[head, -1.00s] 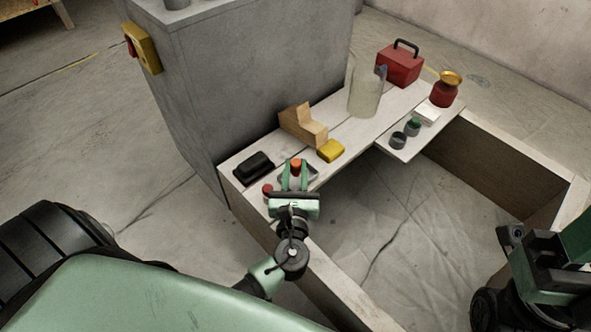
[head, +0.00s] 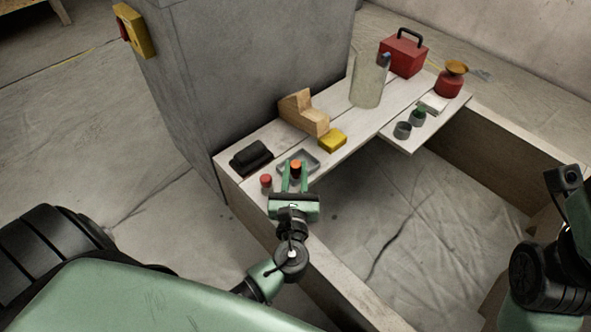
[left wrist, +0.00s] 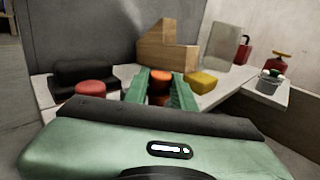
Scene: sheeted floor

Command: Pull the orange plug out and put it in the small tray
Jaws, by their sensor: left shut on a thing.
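The orange plug (head: 296,166) is between the fingers of my left gripper (head: 295,177), which is shut on it. It also shows between the green fingers in the left wrist view (left wrist: 160,82). The small grey tray (head: 313,167) lies on the bench just behind the plug. The fingers and plug cover part of the tray in the head view. I cannot tell how high the plug is above the bench. A red round knob (head: 266,181) stands left of the fingers. My right arm shows at the right edge, but its jaws do not.
On the white bench (head: 362,140) are a black object (head: 250,157), a wooden stepped block (head: 304,113), a yellow block (head: 332,140), a clear pitcher (head: 368,84), a red toolbox (head: 403,55), a red pot (head: 450,80) and small dark cups (head: 403,130). A grey cabinet stands behind.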

